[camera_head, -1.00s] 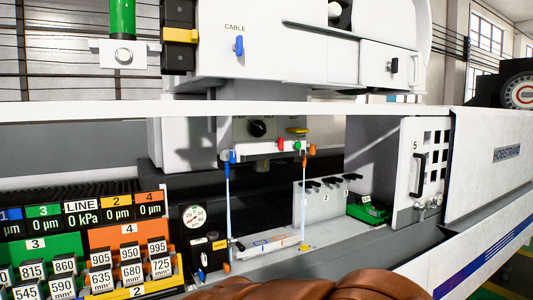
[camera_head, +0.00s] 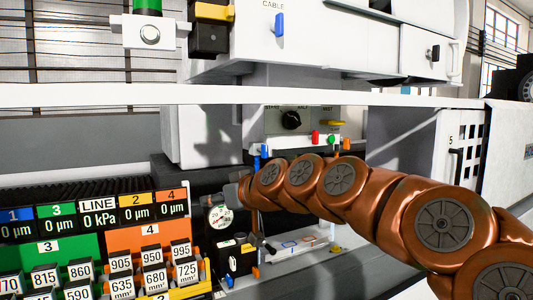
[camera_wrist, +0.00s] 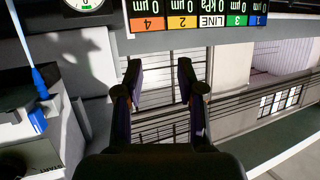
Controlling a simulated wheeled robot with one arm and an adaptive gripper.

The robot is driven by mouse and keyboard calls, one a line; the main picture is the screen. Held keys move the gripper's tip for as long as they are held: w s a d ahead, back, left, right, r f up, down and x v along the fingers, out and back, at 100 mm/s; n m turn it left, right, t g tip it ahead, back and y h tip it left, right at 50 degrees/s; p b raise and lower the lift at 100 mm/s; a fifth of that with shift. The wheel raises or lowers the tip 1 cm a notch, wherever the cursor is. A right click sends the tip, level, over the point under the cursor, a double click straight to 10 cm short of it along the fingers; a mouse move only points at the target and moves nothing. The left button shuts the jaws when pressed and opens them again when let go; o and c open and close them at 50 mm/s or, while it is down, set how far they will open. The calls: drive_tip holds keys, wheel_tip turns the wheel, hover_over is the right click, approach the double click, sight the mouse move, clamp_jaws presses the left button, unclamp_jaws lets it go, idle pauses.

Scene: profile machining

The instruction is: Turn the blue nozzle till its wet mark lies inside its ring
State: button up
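The blue nozzle (camera_head: 264,150) sits under the front edge of the control panel in the head view, just above my arm. In the wrist view, which is upside down, the blue nozzle (camera_wrist: 38,78) is at the left with a pale blue jet leaving it. The pale plate (camera_head: 308,246) below carries a blue outline (camera_head: 290,244) and a reddish one. The wet mark cannot be made out. My gripper (camera_wrist: 160,85) is open and empty, its fingers well apart and clear of the nozzle. In the head view its grey end (camera_head: 236,190) is left of and below the nozzle.
A dial gauge (camera_head: 220,217) stands just below my gripper. The display row (camera_head: 98,215) and numbered blocks (camera_head: 150,260) fill the lower left. The panel has a black knob (camera_head: 291,120) and coloured buttons. A white rail (camera_head: 120,95) crosses above.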

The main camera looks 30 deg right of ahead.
drive_tip(key=w+d+r+m+t+h, duration=0.1)
drive_tip(key=w+d+r+t, duration=0.1)
drive_tip(key=d+r, duration=0.35)
drive_tip(key=m+t+h, duration=0.2)
drive_tip(key=h, duration=0.2)
approach(266, 148)
drive_tip(key=w, duration=0.3)
drive_tip(key=shift+w+d+f+p, duration=0.15)
drive_tip(key=shift+w+p, duration=0.35)
drive_tip(key=shift+w, duration=1.2)
drive_tip(key=shift+w+d+f+p, duration=0.1)
drive_tip(key=shift+w+d+p, duration=0.25)
drive_tip(key=shift+w, duration=1.35)
drive_tip(key=shift+a, duration=0.1)
drive_tip(key=shift+r, duration=0.1)
clamp_jaws()
